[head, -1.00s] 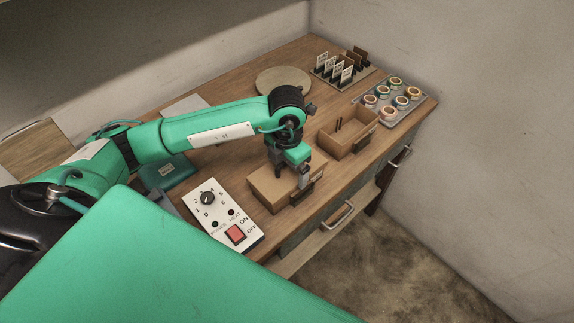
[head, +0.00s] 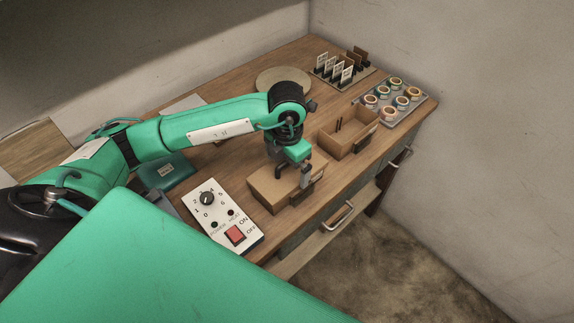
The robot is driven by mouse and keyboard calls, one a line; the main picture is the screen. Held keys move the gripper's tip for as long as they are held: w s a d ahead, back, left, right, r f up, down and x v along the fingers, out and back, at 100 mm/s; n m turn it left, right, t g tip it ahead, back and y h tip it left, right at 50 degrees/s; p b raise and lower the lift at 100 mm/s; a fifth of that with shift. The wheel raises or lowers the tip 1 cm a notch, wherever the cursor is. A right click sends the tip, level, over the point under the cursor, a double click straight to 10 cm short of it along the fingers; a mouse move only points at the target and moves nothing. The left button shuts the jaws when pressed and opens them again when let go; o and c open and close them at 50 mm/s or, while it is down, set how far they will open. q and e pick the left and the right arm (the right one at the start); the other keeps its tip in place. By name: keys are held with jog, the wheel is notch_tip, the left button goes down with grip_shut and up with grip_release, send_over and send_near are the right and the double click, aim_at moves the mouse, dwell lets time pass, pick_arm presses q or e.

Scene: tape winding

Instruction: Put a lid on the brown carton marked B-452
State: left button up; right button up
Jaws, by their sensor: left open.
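A brown carton (head: 268,190) stands near the front edge of the wooden bench, with a flat brown top over it. A dark label plate is on its front side, partly behind a finger; I cannot read any marking. My left gripper (head: 293,174) points down over the carton's top, open, its fingers apart. I cannot tell whether the fingertips touch the carton. A second brown carton (head: 336,145) stands behind and to the right, open-topped, with thin dark items upright inside. My right gripper is not in view.
A white control box (head: 222,214) with a dial and red switch stands left of the carton. A round board (head: 284,80), a rack of cards (head: 343,67) and a tray of several tape rolls (head: 381,117) are farther back. A teal box (head: 168,172) sits under my left arm.

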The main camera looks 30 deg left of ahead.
pick_arm(q)
notch_tip(320, 180, up, 12)
jog(key=shift+f+b, duration=0.2)
jog(key=shift+b, duration=0.65)
jog(key=shift+r, duration=0.7)
